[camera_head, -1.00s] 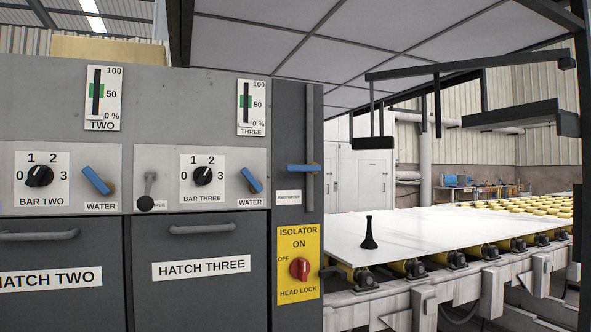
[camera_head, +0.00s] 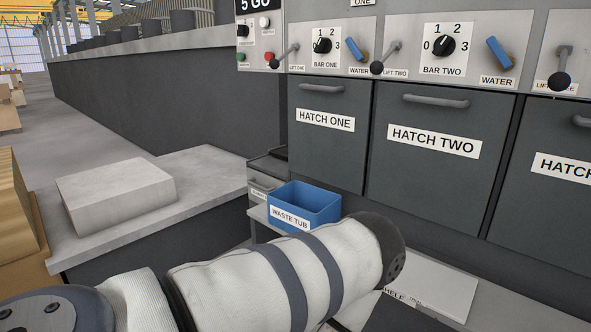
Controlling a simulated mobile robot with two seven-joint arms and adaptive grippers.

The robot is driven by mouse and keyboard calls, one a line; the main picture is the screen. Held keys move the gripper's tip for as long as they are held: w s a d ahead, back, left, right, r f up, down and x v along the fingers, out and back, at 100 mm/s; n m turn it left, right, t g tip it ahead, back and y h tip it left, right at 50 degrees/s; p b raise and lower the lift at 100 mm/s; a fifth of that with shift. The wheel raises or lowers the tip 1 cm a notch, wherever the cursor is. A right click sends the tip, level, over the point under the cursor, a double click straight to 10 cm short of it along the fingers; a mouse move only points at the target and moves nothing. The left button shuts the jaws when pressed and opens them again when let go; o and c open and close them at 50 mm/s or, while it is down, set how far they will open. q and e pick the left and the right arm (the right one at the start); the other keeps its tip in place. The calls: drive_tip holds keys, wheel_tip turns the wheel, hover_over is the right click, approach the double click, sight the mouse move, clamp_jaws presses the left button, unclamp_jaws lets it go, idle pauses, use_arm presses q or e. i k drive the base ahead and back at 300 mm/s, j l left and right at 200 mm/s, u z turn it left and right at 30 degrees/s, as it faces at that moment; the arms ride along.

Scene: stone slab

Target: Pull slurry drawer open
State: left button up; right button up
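A small grey drawer front (camera_head: 256,178) with a handle shows left of the hatches, low down. Its label (camera_head: 258,194) is too small and partly covered to read fully, so I cannot be sure it is the slurry drawer. The blue waste tub (camera_head: 318,203) stands in front of it and hides part of it. I cannot tell whether the drawer is fully shut. My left arm in its white sleeve crosses the bottom of the view, below the tub. Neither of my grippers shows.
Hatch one (camera_head: 327,145) and hatch two (camera_head: 436,160) are shut, with knobs and levers above. A pale stone block (camera_head: 118,195) lies on a grey ledge (camera_head: 200,168) at left. A wooden stack (camera_head: 18,220) stands at the left edge. The white shelf (camera_head: 435,285) is partly behind my arm.

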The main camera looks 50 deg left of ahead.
sight(260, 183)
drive_tip(key=u, duration=1.95)
drive_tip(key=i+j+z, duration=0.5)
drive_tip(key=i+j, duration=0.15)
drive_tip(key=i, duration=0.35)
drive_tip(key=i+j+z, duration=0.45)
drive_tip(key=i+j, duration=0.4)
drive_tip(key=j, duration=0.2)
